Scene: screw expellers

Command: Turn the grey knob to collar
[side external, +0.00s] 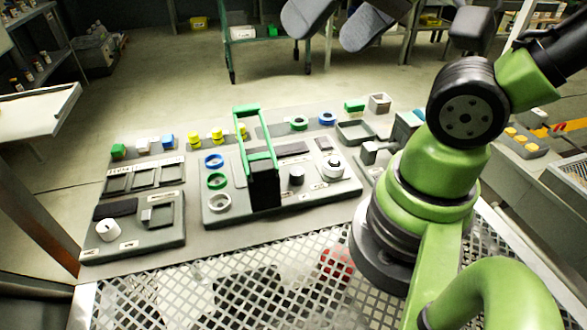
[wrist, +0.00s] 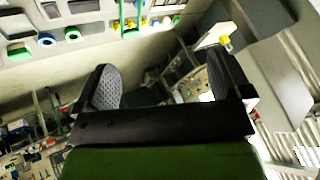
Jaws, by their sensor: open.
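A grey knob (side external: 297,176) stands on the grey middle panel (side external: 240,213) in the side external view, just right of a black block with a tall green handle (side external: 260,148). Small pale labels lie near it, too small to read, so I cannot tell which is collar or where the knob points. My gripper (wrist: 163,64) is open in the wrist view, with two textured grey pads wide apart and nothing between them. It is well away from the knob. I cannot make out the knob in the wrist view.
A white-topped round dial (side external: 333,167) sits right of the grey knob. Blue, green and grey rings (side external: 218,203) line the panel's left side. A white knob (side external: 107,230) is on the left panel. Small blocks and a tray (side external: 355,132) stand behind. The tall green handle is close beside the knob.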

